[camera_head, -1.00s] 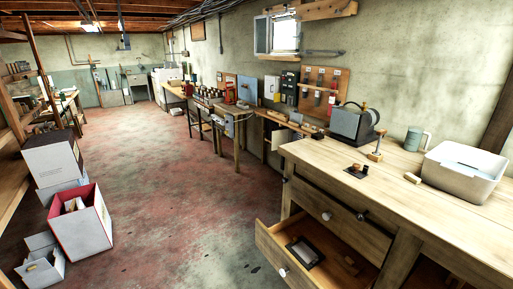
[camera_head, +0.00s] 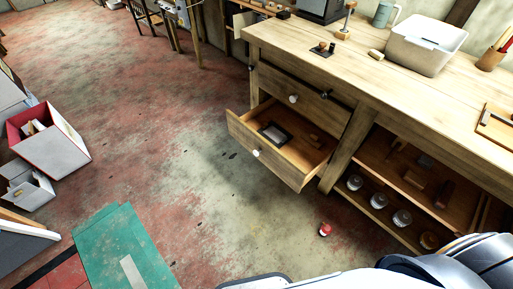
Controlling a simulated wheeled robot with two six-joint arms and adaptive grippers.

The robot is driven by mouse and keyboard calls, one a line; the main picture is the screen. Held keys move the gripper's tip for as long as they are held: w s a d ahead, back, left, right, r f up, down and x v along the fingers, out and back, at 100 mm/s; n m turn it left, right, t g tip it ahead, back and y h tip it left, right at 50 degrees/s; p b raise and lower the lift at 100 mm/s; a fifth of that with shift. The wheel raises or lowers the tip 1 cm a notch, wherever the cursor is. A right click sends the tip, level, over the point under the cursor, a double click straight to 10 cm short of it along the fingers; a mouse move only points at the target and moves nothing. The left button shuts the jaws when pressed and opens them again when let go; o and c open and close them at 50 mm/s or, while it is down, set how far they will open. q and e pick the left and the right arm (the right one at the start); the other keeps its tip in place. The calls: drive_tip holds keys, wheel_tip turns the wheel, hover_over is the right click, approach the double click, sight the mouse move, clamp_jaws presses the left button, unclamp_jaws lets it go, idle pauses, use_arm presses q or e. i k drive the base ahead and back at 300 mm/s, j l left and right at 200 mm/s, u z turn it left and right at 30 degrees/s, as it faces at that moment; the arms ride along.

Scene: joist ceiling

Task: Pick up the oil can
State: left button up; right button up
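A grey-green can-like vessel (camera_head: 384,14) with a handle or spout on its right side stands upright at the back of the wooden workbench (camera_head: 400,100). Its top is cut by the upper picture edge. It may be the oil can, but I cannot tell for sure. A small red and white object (camera_head: 325,229) is on the floor in front of the bench, too small to identify. Neither gripper shows. White and dark parts of my own body fill the bottom right.
An open drawer (camera_head: 262,152) juts out from the bench with a flat dark-framed item inside. A white bin (camera_head: 425,48) stands on the benchtop. Jars sit on the low shelf. A green mat (camera_head: 125,245) and boxes (camera_head: 50,140) lie left. The middle floor is clear.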

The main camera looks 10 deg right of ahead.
sight(326, 229)
drive_tip(key=k+z, duration=0.2)
drive_tip(key=z, duration=0.25)
drive_tip(key=k+z, duration=0.2)
drive_tip(key=z, duration=0.3)
drive_tip(key=k+l+z, duration=0.15)
drive_tip(key=z, duration=0.3)
